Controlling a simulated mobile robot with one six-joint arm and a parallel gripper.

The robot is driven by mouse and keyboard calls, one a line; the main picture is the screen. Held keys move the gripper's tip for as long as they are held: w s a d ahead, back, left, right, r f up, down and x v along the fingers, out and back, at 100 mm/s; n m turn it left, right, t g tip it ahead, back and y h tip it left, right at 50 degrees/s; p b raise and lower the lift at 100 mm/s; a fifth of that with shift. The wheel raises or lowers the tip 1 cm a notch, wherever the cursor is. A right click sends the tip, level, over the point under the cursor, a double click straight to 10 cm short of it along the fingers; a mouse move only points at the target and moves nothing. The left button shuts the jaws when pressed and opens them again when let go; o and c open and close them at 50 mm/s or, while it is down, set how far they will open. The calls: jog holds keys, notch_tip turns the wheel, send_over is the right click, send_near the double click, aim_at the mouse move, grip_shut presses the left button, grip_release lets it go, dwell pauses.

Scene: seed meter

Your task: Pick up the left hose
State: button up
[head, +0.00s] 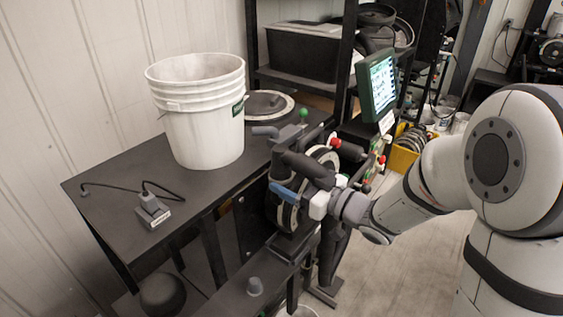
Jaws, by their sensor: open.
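My gripper (290,181) is in front of the round seed meter (289,216) at the right end of the dark table. Its jaws are open and point left, with a blue piece on the lower side. A dark, thick tube-like part (289,136) is just above and behind the gripper; it may be the left hose, but I cannot tell for sure. A short grey pipe end (264,131) shows to its left. My gripper and wrist hide much of the meter. I cannot tell whether the jaws touch anything.
A white bucket (203,122) stands on the dark table (108,203), with a small cabled device (151,211) at front left. A green-framed monitor (377,84) rises behind my wrist. A yellow bin (404,156) is on the floor. Open floor lies below my arm.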

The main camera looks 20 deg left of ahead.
aim_at(291, 174)
jog(key=p+x, duration=0.1)
jog(key=x, duration=0.3)
jog(key=shift+w+r, duration=0.1)
jog(key=shift+r, duration=0.05)
jog(key=shift+d, duration=0.15)
jog(key=shift+c, duration=0.6)
jog(key=c, duration=1.1)
jog(key=shift+r, duration=0.15)
